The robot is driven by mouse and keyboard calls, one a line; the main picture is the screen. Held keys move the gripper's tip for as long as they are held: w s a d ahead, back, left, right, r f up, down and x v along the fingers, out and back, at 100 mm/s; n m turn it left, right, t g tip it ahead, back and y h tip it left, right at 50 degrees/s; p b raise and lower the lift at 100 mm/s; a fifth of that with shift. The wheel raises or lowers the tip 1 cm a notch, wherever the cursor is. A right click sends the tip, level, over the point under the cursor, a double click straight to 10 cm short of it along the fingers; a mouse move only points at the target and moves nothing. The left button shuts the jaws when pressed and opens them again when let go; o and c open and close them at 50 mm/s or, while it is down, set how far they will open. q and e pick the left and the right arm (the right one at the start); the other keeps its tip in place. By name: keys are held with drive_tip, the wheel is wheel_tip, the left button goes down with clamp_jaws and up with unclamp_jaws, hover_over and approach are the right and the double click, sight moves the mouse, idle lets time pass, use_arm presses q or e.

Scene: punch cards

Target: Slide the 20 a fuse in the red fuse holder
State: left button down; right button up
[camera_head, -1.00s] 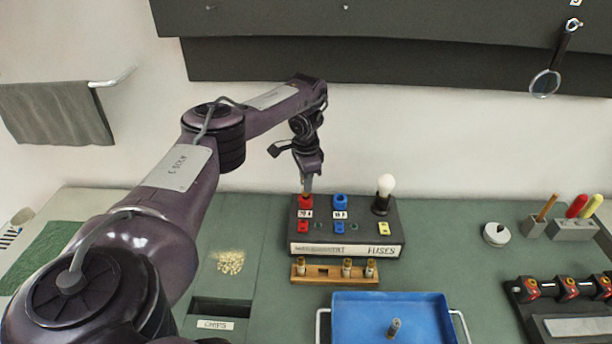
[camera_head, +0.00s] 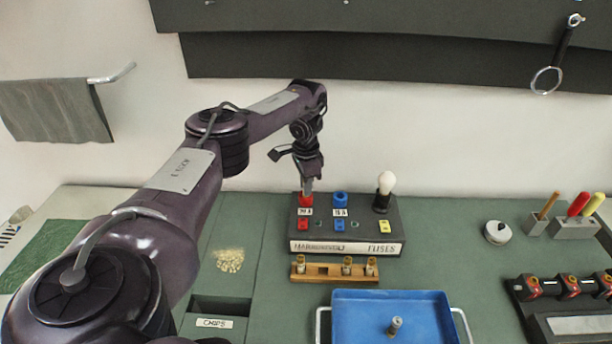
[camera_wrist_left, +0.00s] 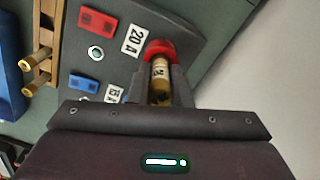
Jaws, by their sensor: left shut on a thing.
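The fuse box (camera_head: 350,230) is a dark box with a red fuse holder (camera_head: 305,200) at its left, a blue holder (camera_head: 340,200) beside it and a white bulb. In the left wrist view the red holder (camera_wrist_left: 159,49) is next to a "20 A" label (camera_wrist_left: 134,41). My left gripper (camera_head: 308,185) is above the red holder. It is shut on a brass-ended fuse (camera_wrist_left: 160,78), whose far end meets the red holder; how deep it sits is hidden. The fuse's printing is too small to read surely. My right gripper is not in view.
A wooden rack (camera_head: 335,273) with several brass-capped fuses stands in front of the box. A blue tray (camera_head: 360,305) with a small grey peg lies nearer. A white round object (camera_head: 497,232) and tool holders stand at right.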

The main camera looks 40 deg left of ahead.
use_arm(q)
drive_tip(key=shift+f, duration=0.4)
drive_tip(key=shift+f, duration=0.15)
drive_tip(key=c, duration=1.8)
unclamp_jaws()
drive_tip(key=shift+f, duration=0.1)
drive_tip(key=o, duration=0.5)
drive_tip(key=shift+o, duration=0.7)
drive_tip(key=o, duration=0.4)
